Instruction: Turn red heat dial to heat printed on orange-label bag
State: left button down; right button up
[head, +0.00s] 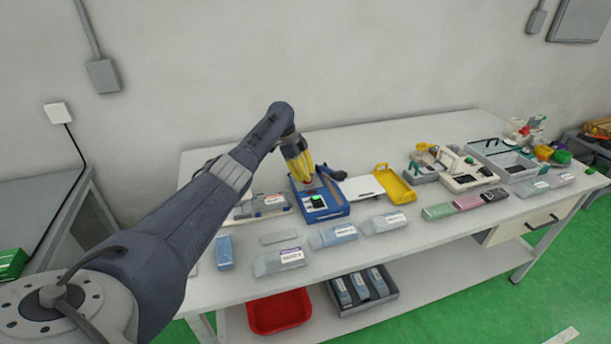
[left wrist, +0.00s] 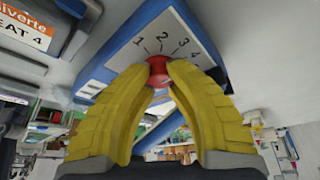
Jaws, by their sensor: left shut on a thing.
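The blue sealing device (head: 335,212) stands on the table and shows a small green display. The red heat dial (left wrist: 158,72) sits on its pale panel, with the numbers 1, 2, 3 and 4 in an arc around it. My left gripper (head: 305,178) has yellow fingers, and they are shut on the dial, one on each side. In the left wrist view the gripper (left wrist: 158,75) hides most of the dial, and I cannot see which number it points to. The orange-label bag (head: 268,205) lies left of the device; its label in the left wrist view (left wrist: 22,27) reads HEAT 4.
Several pale bags, one of them a labelled bag (head: 280,262), lie along the table's front. A yellow tray (head: 397,187) and a white machine (head: 465,178) stand to the right. A red bin (head: 279,315) is on the lower shelf.

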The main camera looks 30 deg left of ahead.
pick_arm(q)
jog(key=shift+d+f+m+g, duration=0.15)
jog(key=shift+m+g, duration=0.25)
jog(key=shift+m, duration=0.5)
jog(key=c, duration=1.1)
grip_release()
jog(key=shift+o, duration=0.2)
jog(key=v, duration=1.2)
